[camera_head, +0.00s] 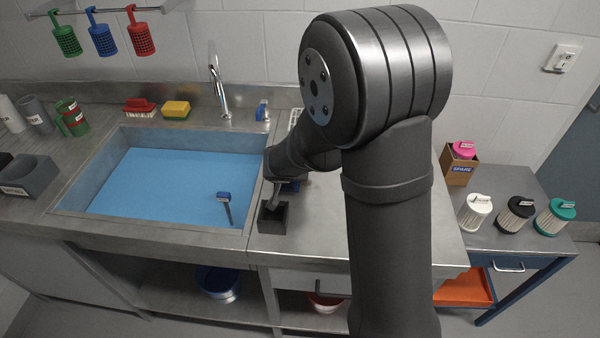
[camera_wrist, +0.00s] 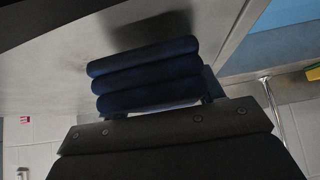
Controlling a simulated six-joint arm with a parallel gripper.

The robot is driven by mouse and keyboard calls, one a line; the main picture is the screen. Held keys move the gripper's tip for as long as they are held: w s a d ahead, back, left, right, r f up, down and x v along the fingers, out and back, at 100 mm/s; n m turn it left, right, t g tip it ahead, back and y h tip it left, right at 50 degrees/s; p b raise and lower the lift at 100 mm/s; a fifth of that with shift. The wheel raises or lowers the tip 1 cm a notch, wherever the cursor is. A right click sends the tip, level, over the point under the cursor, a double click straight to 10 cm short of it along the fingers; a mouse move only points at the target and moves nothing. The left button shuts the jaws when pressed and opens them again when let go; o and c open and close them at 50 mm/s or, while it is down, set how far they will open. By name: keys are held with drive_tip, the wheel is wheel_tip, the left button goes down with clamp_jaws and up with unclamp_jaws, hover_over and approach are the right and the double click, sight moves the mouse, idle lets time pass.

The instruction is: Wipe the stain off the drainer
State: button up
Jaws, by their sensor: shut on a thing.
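My gripper (camera_wrist: 155,108) is shut on a dark blue, ribbed thing (camera_wrist: 146,76), which looks like a rolled cloth or pad. In the wrist view it is close to a grey steel surface; I cannot tell whether it touches. A dark, soft-edged patch (camera_wrist: 150,28) shows on that surface just beyond it, and I cannot tell stain from shadow. The steel top (camera_head: 262,243) there is largely hidden by my arm, and no clear stain shows.
A tap (camera_head: 217,85), a red brush (camera_head: 139,107) and a yellow sponge (camera_head: 176,109) are behind. Filters (camera_head: 516,212) stand at right.

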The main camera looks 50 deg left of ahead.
drive_tip(key=shift+s+a+r, duration=0.1)
drive_tip(key=shift+s+a, duration=0.45)
drive_tip(key=shift+r, duration=0.1)
drive_tip(key=shift+w+d, duration=0.1)
drive_tip(key=shift+w, duration=0.05)
drive_tip(key=shift+w+d+r, duration=0.15)
drive_tip(key=shift+w+d, duration=1.75)
drive_tip(key=shift+w+d+r, duration=0.15)
drive_tip(key=shift+w+d, duration=1.7)
drive_tip(key=shift+r, duration=0.1)
drive_tip(key=shift+r, duration=2.95)
drive_tip(key=shift+r, duration=0.1)
drive_tip(key=shift+r, duration=1.4)
